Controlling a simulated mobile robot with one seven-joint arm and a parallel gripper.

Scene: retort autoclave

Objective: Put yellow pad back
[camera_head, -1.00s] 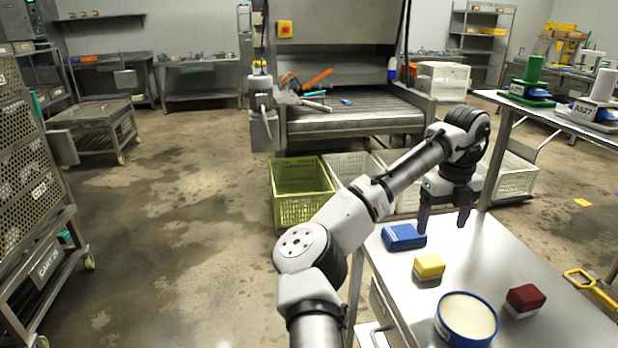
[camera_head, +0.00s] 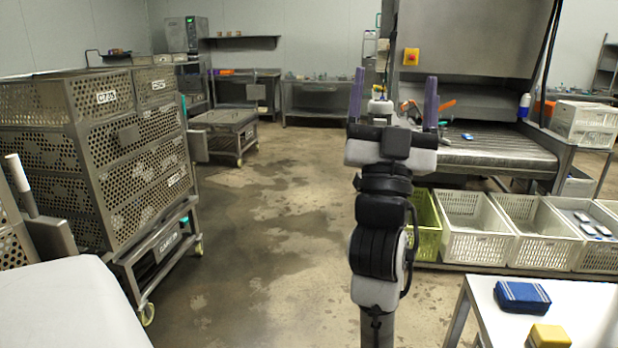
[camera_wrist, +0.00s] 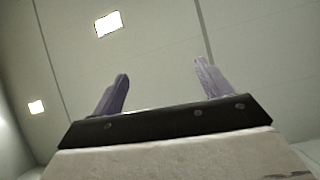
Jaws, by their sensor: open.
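The yellow pad (camera_head: 548,336) lies on the white-topped table at the lower right of the head view, cut by the bottom edge. A blue pad (camera_head: 522,296) lies on the same table just behind it. My gripper (camera_head: 394,100) is raised in the middle of the head view, fingers pointing up, open and empty. It is left of the table and well apart from both pads. In the wrist view, the two purple fingers of my gripper (camera_wrist: 160,85) stand wide apart with only the ceiling behind them.
A perforated metal cart (camera_head: 100,150) stands at the left. A pale surface (camera_head: 60,305) fills the lower left. The floor between is clear.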

